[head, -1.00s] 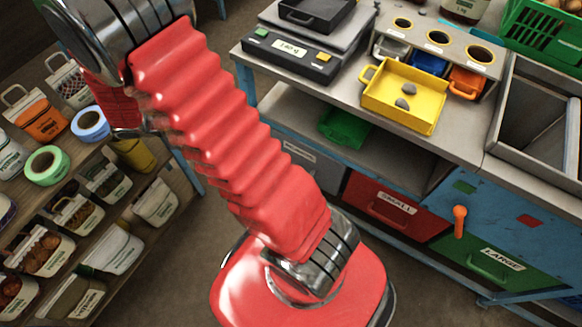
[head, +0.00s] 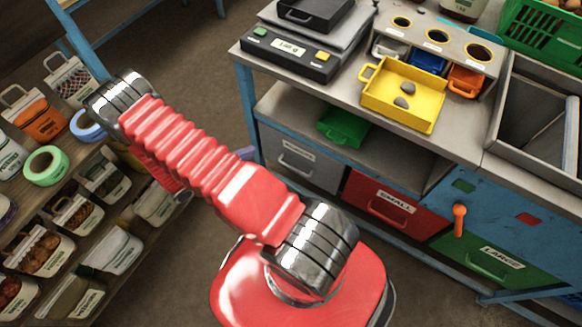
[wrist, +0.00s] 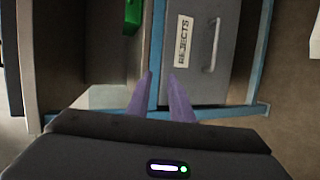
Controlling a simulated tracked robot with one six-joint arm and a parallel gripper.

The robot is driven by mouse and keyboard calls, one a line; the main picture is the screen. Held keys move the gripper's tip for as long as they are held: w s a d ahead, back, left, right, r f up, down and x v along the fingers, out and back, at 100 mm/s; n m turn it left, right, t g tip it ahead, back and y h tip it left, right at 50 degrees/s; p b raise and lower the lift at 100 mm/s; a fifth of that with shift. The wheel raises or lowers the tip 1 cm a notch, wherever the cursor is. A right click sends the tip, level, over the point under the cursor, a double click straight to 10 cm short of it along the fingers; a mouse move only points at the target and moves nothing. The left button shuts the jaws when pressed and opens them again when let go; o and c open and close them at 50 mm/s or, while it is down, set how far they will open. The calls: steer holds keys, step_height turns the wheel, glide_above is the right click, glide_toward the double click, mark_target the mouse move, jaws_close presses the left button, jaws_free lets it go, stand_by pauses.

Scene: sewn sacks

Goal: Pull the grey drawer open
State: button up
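The grey drawer (head: 300,165) sits under the bench at its left end, left of the red drawer, and looks closed. In the wrist view the grey drawer (wrist: 199,85) shows sideways, with a white REJECTS label (wrist: 184,41) and a pale bar handle (wrist: 212,46). My gripper (wrist: 160,75) shows two purple fingers with a gap between them and nothing in it. The fingertips lie left of the handle in that view, near the drawer's blue frame edge, and are apart from the handle.
The red SMALL drawer (head: 395,205) and green LARGE drawer (head: 482,262) are to the right. A green tray (head: 342,126) lies on the shelf above. A yellow tray (head: 405,95) and scale (head: 290,50) stand on the bench.

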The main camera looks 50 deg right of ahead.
steer(key=s+d+f+n+t+h, duration=0.1)
steer(key=s+f+t, duration=0.15)
steer(key=f, duration=0.65)
steer(key=n+t, duration=0.2)
glide_toward(290, 167)
steer(key=a, duration=0.4)
steer(key=shift+s+d+f, duration=0.2)
steer(key=shift+d, duration=0.05)
steer(key=shift+r+x, duration=0.1)
steer(key=shift+x, duration=3.35)
steer(key=shift+r+x, duration=0.15)
steer(key=shift+x, duration=3.3)
steer(key=shift+c, duration=0.4)
jaws_close()
steer(key=shift+s, duration=0.1)
